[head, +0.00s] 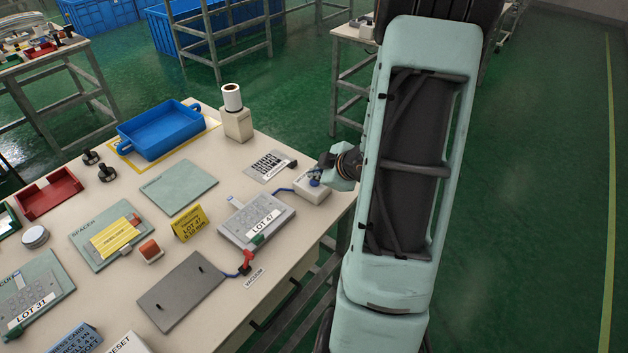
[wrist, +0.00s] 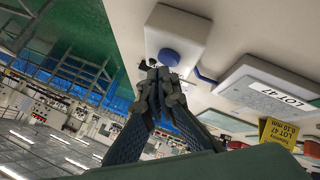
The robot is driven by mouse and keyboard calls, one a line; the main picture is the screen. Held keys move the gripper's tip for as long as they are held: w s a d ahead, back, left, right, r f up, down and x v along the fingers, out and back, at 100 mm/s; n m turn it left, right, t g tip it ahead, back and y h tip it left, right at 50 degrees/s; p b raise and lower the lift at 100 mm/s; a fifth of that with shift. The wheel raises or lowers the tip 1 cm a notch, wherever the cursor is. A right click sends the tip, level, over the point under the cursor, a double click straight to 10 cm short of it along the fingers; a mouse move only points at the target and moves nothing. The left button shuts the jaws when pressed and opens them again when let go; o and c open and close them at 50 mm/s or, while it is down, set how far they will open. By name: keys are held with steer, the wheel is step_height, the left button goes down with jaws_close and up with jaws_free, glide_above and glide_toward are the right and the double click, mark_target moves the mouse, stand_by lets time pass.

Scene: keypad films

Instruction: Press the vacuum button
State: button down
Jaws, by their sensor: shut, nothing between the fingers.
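A white box (head: 316,191) with a round blue button stands at the table's right edge. In the wrist view the blue button (wrist: 168,57) sits on the box's top face. My gripper (head: 320,171) is shut and empty, over the box from the right. In the wrist view its fingertips (wrist: 153,73) are together just beside the button, overlapping the box; I cannot tell whether they touch it. A VACUUM label (head: 255,278) lies by the front edge, near a red fitting (head: 246,263). A blue hose runs from the box toward the grey LOT 47 plate (head: 238,229).
A beige dispenser (head: 237,124) with a white roll and a blue tray (head: 160,132) stand farther back. The floor right of the table is clear.

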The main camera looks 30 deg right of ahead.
mark_target(316, 183)
stand_by(0.5)
steer(key=shift+f+b, duration=0.35)
steer(key=shift+f, duration=0.15)
steer(key=shift+r, duration=0.15)
steer(key=shift+r+p, duration=0.35)
steer(key=shift+p, duration=0.15)
step_height(316, 183, up, 6)
steer(key=p, duration=0.6)
steer(key=shift+r, duration=0.1)
